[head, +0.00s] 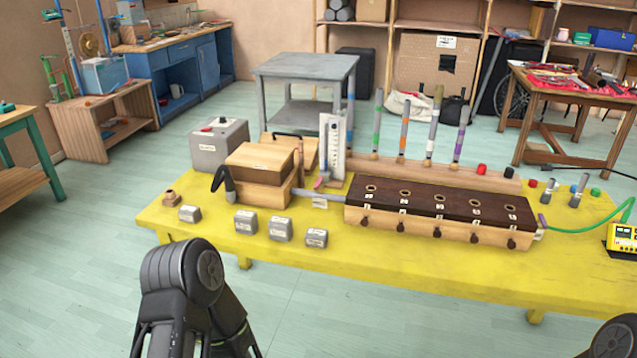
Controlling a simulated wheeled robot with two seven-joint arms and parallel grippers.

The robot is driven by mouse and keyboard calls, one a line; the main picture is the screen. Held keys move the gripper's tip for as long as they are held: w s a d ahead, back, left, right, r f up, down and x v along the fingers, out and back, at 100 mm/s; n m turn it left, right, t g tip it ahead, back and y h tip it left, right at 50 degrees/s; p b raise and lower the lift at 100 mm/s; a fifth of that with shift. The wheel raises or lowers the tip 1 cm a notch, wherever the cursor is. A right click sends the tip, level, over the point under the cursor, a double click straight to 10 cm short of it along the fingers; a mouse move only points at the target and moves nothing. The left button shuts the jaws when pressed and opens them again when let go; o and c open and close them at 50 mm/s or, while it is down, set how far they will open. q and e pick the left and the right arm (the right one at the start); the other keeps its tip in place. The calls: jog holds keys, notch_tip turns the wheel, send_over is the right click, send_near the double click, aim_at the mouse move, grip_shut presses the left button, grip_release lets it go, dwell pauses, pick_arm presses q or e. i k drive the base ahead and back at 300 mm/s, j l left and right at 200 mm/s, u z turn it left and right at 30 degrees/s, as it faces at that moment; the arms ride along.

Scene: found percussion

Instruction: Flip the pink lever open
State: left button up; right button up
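A small pink piece (321,183), which looks like the pink lever, is at the foot of an upright white scale board (333,145) on the yellow table (330,262). It is too small to tell its exact position or whether it is open or shut. It sits just right of a wooden box with a dark grey bent pipe. Black links of my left arm rise at the bottom left, in front of the table and well apart from the pink piece. A bit of my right arm shows at the bottom right corner. Neither gripper's fingers are in view.
A long wooden block with a dark, holed top (440,203) and several knobs fills the table's right half. Several small grey labelled blocks (280,229) stand near the front left. A grey box (218,143) is behind the wooden box (259,175). The table's front strip is clear.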

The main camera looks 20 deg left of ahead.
aim_at(320, 182)
jog(key=i+j+z, duration=0.2)
jog(key=j, duration=0.15)
jog(key=i+j+z, duration=0.25)
jog(key=j+z, duration=0.2)
jog(key=j, duration=0.25)
jog(key=i, duration=0.05)
